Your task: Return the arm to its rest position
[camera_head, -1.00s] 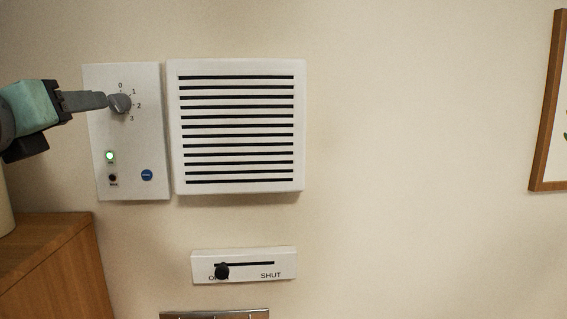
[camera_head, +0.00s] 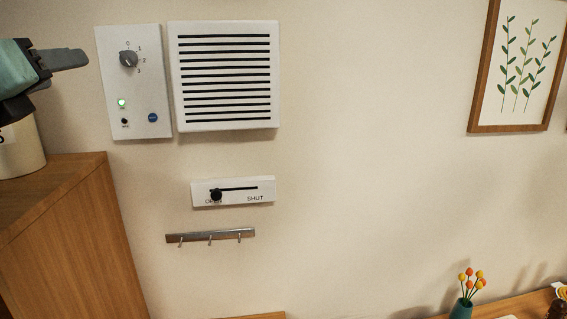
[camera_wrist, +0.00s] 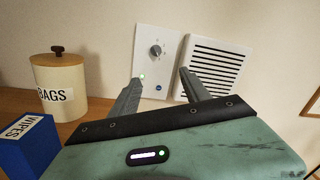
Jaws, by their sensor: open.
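My gripper (camera_head: 70,70) is at the upper left of the head view, left of the control panel (camera_head: 112,100) and clear of its grey knob (camera_head: 128,59). In the wrist view my gripper (camera_wrist: 160,77) has its two fingers spread with nothing between them. The panel (camera_wrist: 150,100) and its knob (camera_wrist: 156,51) show beyond the fingertips. The knob has marks 0 to 3 around it; I cannot tell its exact setting. A green light (camera_head: 122,103) on the panel is lit.
A slatted vent (camera_head: 225,126) is beside the panel. The slider knob (camera_head: 216,195) sits at the OPEN end. Below is a hook rail (camera_head: 210,236). A wooden cabinet (camera_head: 70,220) carries a BAGS canister (camera_wrist: 60,90) and blue WIPES box (camera_wrist: 25,148) near my arm.

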